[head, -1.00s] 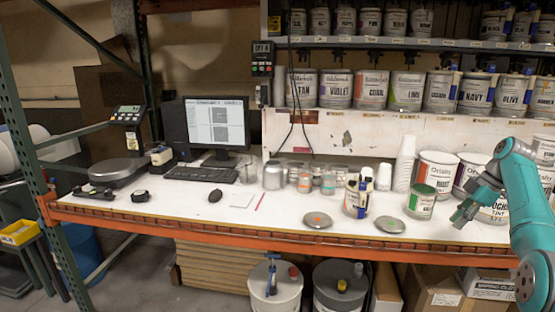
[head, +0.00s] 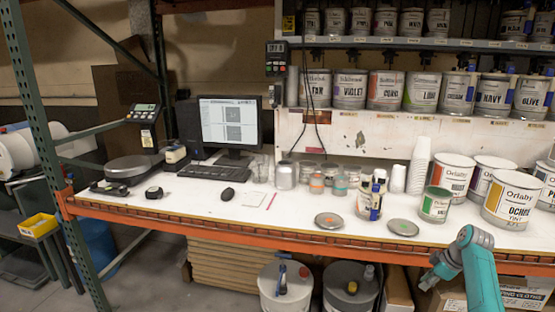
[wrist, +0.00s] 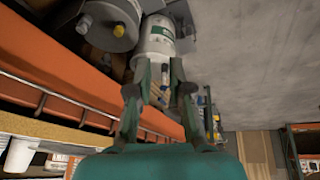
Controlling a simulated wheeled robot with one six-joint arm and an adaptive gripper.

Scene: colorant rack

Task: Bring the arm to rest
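My teal arm (head: 482,275) reaches up from the lower right of the head view and bends over. My gripper (head: 432,277) hangs at its end, in front of the bench's orange front edge and below the table top. In the wrist view my gripper (wrist: 161,68) has its two fingers apart, with nothing between them. Behind the fingers are the floor, a white bucket and the orange beam. No object is held.
The orange bench beam (head: 330,249) is close to my gripper. White buckets (head: 286,288) stand below the bench, with boxes (head: 525,294) at the right. The white table top (head: 270,217) carries cans, lids and a monitor (head: 229,124). Floor (wrist: 245,65) lies open at right.

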